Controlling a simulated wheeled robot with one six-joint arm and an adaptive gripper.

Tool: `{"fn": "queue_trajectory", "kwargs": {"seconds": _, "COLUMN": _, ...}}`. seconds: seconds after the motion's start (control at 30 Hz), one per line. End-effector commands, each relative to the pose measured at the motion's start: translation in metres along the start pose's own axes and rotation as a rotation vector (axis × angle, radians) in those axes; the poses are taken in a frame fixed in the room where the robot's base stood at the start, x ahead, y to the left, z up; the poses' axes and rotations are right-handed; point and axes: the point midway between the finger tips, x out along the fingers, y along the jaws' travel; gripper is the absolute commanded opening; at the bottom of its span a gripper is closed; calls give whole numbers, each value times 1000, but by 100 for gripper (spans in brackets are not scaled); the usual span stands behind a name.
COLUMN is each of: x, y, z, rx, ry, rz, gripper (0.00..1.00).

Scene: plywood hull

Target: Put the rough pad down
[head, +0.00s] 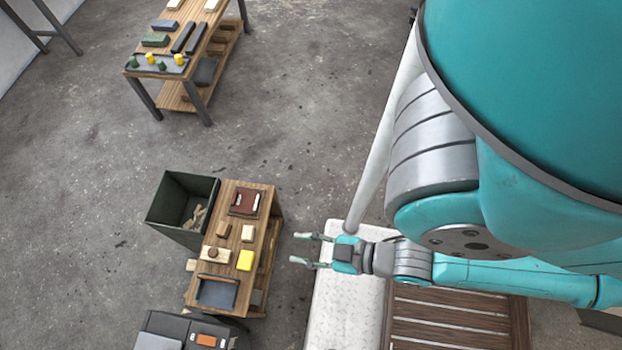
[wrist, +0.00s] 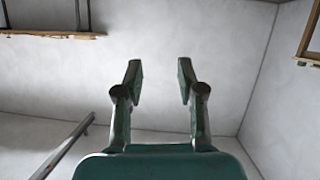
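My gripper (head: 298,249) is open and empty in the head view, left of the wooden slats and right of the near wooden table (head: 266,232). In the wrist view its two fingers (wrist: 159,70) stand apart with only pale wall between them. I cannot tell which, if any, is the rough pad.
The near table also bears a dark red tray (head: 245,203) and a dark blue-grey tray (head: 216,292). A dark open bin (head: 169,202) with scraps stands left of it. A farther table (head: 153,79) holds blocks and a tray. Grey floor between the tables is clear.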

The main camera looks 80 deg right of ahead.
Motion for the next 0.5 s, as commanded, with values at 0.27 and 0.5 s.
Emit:
{"fn": "queue_trajectory", "kwargs": {"seconds": 0.27, "x": -33, "y": 1, "z": -45, "rx": 112, "ry": 97, "rz": -31, "gripper": 39}}
{"fn": "queue_trajectory", "kwargs": {"seconds": 0.5, "x": -34, "y": 1, "z": -46, "rx": 117, "ry": 101, "rz": -32, "gripper": 39}}
